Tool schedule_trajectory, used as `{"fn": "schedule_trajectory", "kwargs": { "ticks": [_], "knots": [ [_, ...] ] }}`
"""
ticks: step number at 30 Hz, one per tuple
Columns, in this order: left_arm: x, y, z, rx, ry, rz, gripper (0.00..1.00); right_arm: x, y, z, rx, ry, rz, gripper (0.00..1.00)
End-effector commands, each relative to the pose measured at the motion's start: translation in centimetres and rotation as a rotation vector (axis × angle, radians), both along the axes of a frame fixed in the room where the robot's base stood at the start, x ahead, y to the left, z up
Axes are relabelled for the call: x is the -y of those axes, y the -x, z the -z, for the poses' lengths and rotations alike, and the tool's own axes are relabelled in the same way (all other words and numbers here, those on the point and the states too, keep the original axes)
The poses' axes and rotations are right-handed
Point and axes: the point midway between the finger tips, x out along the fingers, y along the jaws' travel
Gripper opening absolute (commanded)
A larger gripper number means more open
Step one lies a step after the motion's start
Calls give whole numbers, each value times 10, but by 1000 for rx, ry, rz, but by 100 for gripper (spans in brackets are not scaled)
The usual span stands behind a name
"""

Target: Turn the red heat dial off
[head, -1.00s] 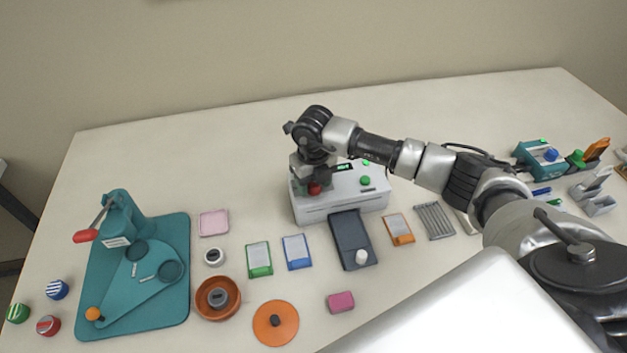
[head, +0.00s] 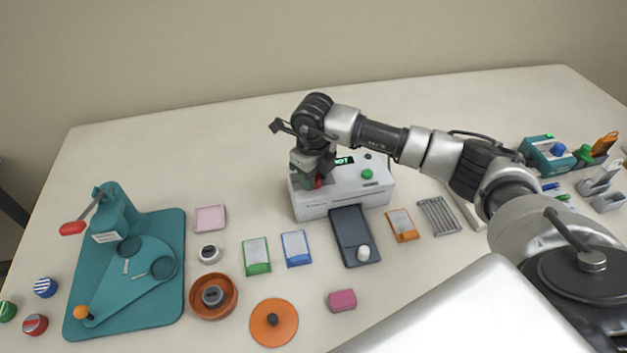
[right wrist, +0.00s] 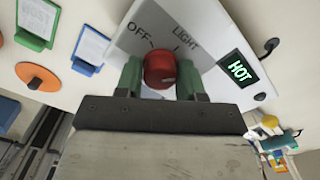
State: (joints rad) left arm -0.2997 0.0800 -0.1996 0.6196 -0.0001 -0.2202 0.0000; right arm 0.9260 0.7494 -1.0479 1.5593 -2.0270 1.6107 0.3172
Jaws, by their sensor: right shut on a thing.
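The white laminator (head: 345,190) stands at the middle of the table. Its red heat dial (head: 318,181) is on the left of its top, partly hidden by my right gripper (head: 314,178) in the head view. In the right wrist view the red dial (right wrist: 160,69) sits between the two green fingertips of my right gripper (right wrist: 160,80), which is shut on it. The labels OFF and LIGHT show beside the dial. A display (right wrist: 239,70) reads HOT in green. My left gripper is not in view.
A green button (head: 367,174) is on the laminator's right. A dark tray with a white knob (head: 350,225) lies in front of it. A teal press (head: 125,260) stands at the left. Several cards, a brown bowl (head: 213,311) and an orange lid (head: 274,322) lie in front.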

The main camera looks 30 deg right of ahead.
Motion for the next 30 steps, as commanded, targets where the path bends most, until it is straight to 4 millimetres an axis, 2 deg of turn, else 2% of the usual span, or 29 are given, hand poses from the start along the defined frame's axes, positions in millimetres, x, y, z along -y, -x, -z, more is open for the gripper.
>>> {"fn": "schedule_trajectory", "kwargs": {
  "ticks": [1,10,29,30],
  "knots": [
    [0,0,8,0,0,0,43,1,-1,3,3,1,-33,15],
    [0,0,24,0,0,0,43,0,-1,1,4,1,-198,15],
    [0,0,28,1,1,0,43,0,0,-1,2,0,-259,15],
    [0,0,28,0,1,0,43,0,0,-1,2,0,-259,40]
  ]
}}
